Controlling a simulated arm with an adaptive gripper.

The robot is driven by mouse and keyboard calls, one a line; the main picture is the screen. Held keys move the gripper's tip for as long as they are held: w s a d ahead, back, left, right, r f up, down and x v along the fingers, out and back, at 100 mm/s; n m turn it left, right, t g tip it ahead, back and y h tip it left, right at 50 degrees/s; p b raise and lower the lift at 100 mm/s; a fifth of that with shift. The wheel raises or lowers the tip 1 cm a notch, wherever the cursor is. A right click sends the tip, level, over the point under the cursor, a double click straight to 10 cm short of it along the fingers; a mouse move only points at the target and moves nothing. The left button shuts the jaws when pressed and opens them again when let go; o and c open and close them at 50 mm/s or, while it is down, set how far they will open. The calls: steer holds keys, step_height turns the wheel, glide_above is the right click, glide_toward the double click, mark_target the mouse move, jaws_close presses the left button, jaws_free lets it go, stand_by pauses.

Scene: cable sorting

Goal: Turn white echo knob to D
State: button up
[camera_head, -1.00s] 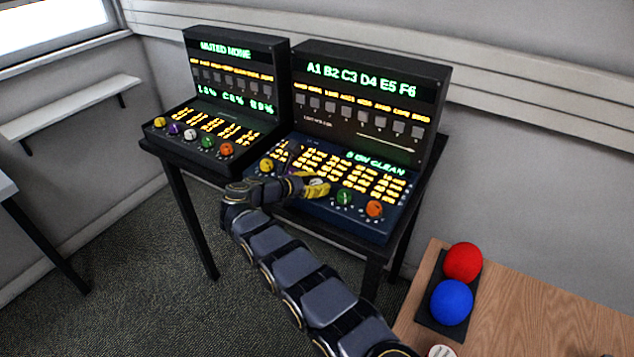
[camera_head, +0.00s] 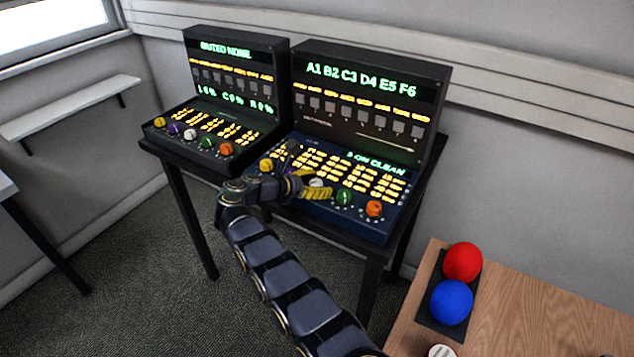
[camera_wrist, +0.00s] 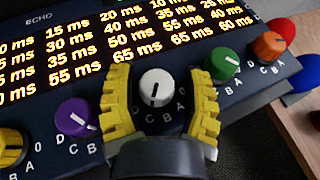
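My gripper (camera_wrist: 161,80) is open, with one yellow finger on each side of the knob and a visible gap at both sides. In the head view my gripper (camera_head: 306,183) is at the panel's front edge.
A purple knob (camera_wrist: 76,117) is close outside the left finger and a green knob (camera_wrist: 222,65) close outside the right. A yellow knob (camera_wrist: 10,145) and an orange knob (camera_wrist: 269,46) stand at the row's ends. Red (camera_head: 463,262) and blue (camera_head: 452,302) balls lie at right.

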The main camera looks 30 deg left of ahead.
steer(key=shift+s+a+r, duration=0.1)
steer(key=shift+a, duration=0.05)
steer(key=shift+s+a+r, duration=0.1)
steer(key=shift+s, duration=0.15)
steer(key=v, duration=1.1)
steer(key=shift+s, duration=0.15)
